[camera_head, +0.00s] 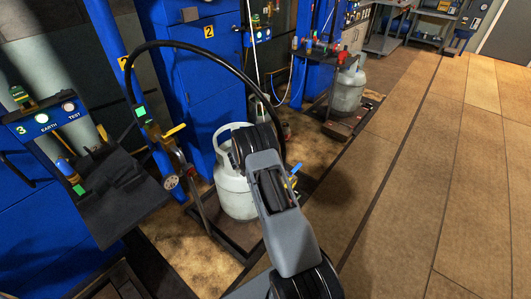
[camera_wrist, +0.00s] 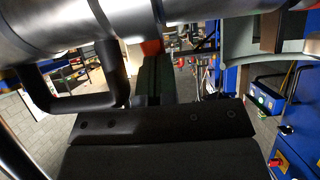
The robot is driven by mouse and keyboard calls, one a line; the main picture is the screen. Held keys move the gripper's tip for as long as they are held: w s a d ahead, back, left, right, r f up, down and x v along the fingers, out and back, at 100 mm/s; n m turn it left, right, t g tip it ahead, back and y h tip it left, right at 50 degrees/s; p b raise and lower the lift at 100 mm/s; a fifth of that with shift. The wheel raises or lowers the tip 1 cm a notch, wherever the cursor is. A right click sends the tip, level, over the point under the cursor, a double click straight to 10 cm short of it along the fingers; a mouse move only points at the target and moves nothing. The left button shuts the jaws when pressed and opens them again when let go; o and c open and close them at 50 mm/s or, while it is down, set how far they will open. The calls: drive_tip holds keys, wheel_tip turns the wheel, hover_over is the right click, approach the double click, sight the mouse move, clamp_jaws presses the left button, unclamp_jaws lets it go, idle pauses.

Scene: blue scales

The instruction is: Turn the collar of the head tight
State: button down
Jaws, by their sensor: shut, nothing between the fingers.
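In the head view a pale grey gas cylinder (camera_head: 235,190) stands upright on a dark scale platform. A black hose (camera_head: 215,52) arches over it and goes down behind my arm. In the wrist view my gripper (camera_wrist: 152,88) is shut and empty. A large silvery metal body (camera_wrist: 70,28) with a dark bent handle (camera_wrist: 78,103) fills the top, very close to the camera. I cannot tell which part is the head's collar, or whether my gripper touches it. My arm hides the cylinder's right side in the head view.
A yellow lever valve (camera_head: 175,131) and a gauge (camera_head: 171,182) are left of the cylinder. Blue cabinets (camera_head: 205,90) stand behind. Another cylinder (camera_head: 347,88) is farther back. The floor at right is clear.

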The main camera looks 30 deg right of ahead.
drive_tip(key=shift+d+r, duration=0.1)
drive_tip(key=shift+d, duration=0.05)
drive_tip(key=shift+s+a+r+p, duration=0.15)
drive_tip(key=shift+a+r+p, duration=0.15)
drive_tip(key=shift+p, duration=0.2)
drive_tip(key=r+p+v, duration=0.1)
drive_tip(key=p+v, duration=0.3)
drive_tip(key=v, duration=0.9)
drive_tip(key=shift+d, duration=0.15)
